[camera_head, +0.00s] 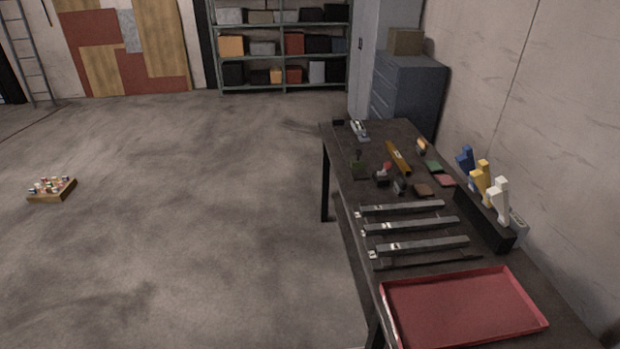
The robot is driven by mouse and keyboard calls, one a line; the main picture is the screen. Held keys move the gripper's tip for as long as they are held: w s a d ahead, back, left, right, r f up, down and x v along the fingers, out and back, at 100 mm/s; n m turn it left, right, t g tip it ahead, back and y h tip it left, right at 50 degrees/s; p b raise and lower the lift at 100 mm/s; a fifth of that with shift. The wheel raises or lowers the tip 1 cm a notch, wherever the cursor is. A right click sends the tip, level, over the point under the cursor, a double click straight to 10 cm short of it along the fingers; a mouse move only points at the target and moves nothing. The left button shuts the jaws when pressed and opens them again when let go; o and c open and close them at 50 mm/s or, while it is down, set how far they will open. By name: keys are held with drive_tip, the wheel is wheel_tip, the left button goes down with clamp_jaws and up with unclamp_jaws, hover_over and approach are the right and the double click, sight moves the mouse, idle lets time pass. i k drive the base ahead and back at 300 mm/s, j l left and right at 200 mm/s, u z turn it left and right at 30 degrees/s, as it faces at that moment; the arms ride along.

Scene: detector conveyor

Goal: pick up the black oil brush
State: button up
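I cannot single out the black oil brush with certainty. Several small dark items lie on the dark workbench (345,205), in its middle and far part. Among them are a small dark item (399,187) and a dark item with a red part (383,177). A small black block (338,122) sits at the bench's far left corner. These are too small to tell their shape. My gripper is not in view.
Three grey bars (410,226) lie across the bench in front of a red tray (460,310). Blue, yellow and white bottle-like items (497,200) stand in a black rack by the right wall. A box of small items (52,188) is on the otherwise open floor.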

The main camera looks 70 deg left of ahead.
sight(400, 185)
drive_tip(key=u, duration=1.9)
drive_tip(key=z, duration=2.9)
drive_tip(key=u, duration=2.9)
drive_tip(key=i+j+z, duration=0.95)
drive_tip(key=k+l, duration=0.05)
